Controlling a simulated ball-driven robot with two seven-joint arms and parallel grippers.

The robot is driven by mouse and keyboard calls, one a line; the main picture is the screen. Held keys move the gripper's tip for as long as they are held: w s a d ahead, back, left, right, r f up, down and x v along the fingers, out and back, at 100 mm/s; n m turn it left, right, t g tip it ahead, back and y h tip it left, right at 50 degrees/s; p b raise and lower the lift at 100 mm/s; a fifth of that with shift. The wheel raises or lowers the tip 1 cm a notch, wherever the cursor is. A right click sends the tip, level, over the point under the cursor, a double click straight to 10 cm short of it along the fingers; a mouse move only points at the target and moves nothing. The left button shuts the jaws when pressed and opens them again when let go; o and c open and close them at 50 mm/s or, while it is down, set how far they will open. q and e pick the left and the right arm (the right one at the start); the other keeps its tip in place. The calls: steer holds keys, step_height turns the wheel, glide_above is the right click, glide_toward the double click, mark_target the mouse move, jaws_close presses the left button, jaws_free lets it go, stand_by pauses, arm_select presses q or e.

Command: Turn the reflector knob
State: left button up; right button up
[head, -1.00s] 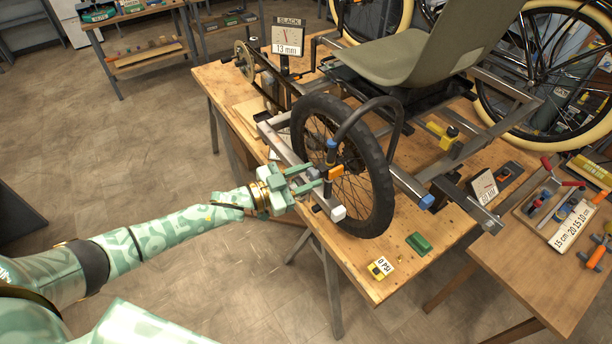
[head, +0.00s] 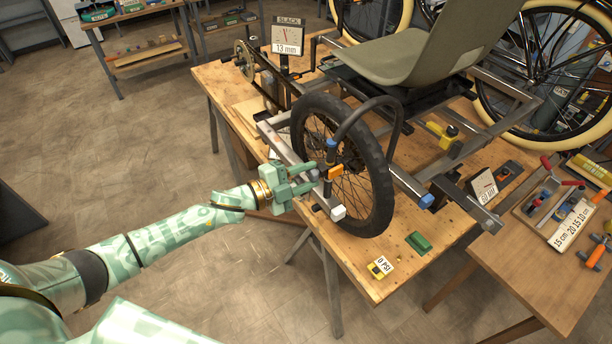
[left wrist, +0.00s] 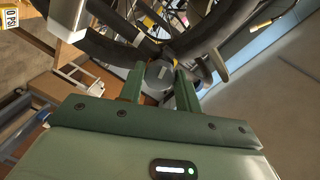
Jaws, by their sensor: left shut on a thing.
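The reflector knob is a dark grey round knob with a pale mark on its face, seen in the left wrist view (left wrist: 160,74). My left gripper (left wrist: 160,82) has a finger on each side of it and is shut on it. In the head view my left gripper (head: 314,176) reaches in from the left to the wheel's near side, beside the orange reflector (head: 336,171). There the fingers mostly hide the knob. My right gripper is not in view.
The black-tyred wheel (head: 378,182) and trike frame (head: 325,197) stand on the wooden bench (head: 362,270). A side table with tools (head: 540,290) stands right.

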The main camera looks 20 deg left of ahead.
arm_select(q)
steer(key=shift+m, duration=0.6)
steer(key=o, duration=1)
steer(key=shift+c, duration=0.2)
steer(key=b+v, duration=0.2)
steer(key=v, duration=1.4)
steer(key=shift+s+r, duration=0.15)
steer(key=shift+s, duration=0.1)
